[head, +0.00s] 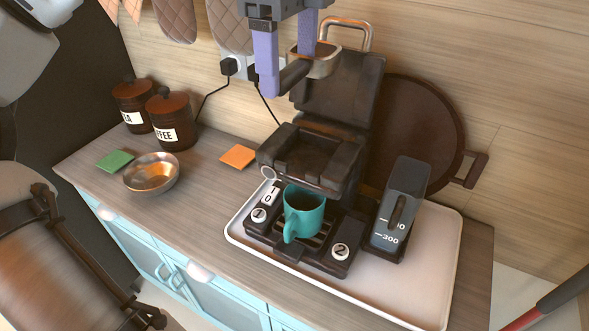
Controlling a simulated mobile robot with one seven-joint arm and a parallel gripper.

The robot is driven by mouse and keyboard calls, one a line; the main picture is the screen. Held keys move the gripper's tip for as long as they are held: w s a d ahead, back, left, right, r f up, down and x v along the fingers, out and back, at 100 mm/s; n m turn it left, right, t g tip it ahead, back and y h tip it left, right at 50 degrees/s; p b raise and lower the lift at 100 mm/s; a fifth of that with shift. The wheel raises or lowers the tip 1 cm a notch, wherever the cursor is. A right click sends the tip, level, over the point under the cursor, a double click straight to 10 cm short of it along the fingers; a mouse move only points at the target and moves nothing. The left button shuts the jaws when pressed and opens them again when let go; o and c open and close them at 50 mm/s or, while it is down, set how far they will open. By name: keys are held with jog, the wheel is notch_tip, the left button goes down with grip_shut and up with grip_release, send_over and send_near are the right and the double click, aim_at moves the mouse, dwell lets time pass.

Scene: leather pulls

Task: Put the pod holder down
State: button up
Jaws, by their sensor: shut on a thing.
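My gripper (287,72), with purple fingers, is at the top centre and shut on the pod holder (317,66). The pod holder is a metal-rimmed ring with a dark handle, and it is held in the air. Below it is the dark coffee machine (311,158), its lid (341,88) raised and its top recess showing. The held holder overlaps the lid in the picture, and I cannot tell the gap between them. A teal mug (304,213) stands on the machine's drip grate. Part of the pod holder is hidden by a finger.
The machine and its water tank (400,209) stand on a white tray (415,307). A round dark tray (421,127) leans on the wall behind. At left are a metal bowl (151,174), two canisters (170,121), a green square (115,161) and an orange square (238,157), with bare counter between.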

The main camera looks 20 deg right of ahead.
notch_tip(320, 180, down, 17)
jog(key=shift+r, duration=0.15)
dwell(0.4)
jog(key=shift+f+b, duration=0.2)
jog(key=shift+b, duration=0.1)
jog(key=o, duration=1.1)
notch_tip(320, 180, up, 12)
jog(key=shift+r, duration=0.25)
